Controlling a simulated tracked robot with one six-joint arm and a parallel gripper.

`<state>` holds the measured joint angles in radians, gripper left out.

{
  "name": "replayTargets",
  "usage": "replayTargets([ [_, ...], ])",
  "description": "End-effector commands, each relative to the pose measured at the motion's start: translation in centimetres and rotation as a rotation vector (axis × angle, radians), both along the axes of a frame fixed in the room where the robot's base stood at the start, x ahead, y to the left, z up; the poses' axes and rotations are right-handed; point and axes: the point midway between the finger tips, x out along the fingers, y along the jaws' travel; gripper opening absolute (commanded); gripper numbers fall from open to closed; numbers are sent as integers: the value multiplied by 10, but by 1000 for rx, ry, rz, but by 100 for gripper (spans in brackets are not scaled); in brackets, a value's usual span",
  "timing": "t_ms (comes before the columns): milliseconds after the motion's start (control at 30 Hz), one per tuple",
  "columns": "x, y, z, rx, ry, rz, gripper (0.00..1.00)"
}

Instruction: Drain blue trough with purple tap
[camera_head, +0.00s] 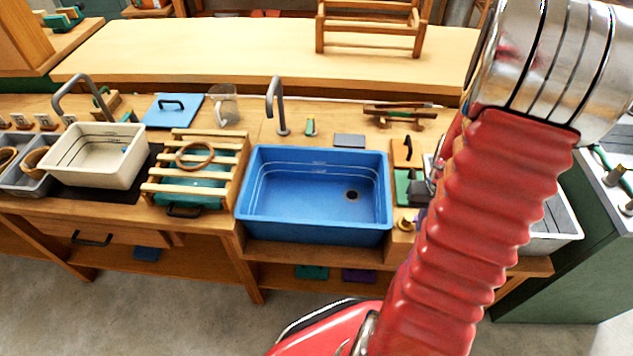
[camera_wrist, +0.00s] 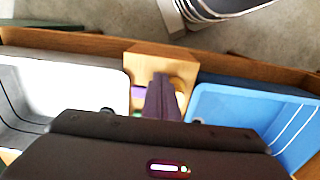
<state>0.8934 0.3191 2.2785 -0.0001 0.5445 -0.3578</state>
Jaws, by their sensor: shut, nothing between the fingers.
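The blue trough (camera_head: 313,232) stands in the middle of the bench in the head view, with pale lines on its inner walls and a dark round drain in its floor. I cannot tell how much water it holds. Its wall also shows at the right of the wrist view (camera_wrist: 206,100). A purple piece (camera_wrist: 138,92), perhaps the purple tap, shows on the wooden strip beside the trough, partly hidden by my gripper. My gripper (camera_wrist: 162,80) is shut and empty over that strip, between the blue trough and a grey trough. My arm hides it in the head view.
A yellow-topped knob (camera_head: 406,222) sits at the front edge, right of the blue trough. A grey trough (camera_wrist: 108,68) lies on the other side of the strip. A grey curved spout (camera_head: 276,105) rises behind the blue trough. A slatted rack (camera_head: 195,168) and a cream trough (camera_head: 130,170) stand left.

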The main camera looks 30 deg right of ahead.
Motion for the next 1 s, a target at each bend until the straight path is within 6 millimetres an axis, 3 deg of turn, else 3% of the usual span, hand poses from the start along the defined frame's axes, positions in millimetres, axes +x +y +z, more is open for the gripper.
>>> replayTargets([
  [700,-8,11,49,-2,-2,0,0],
  [1000,-10,13,56,0,0,0,0],
])
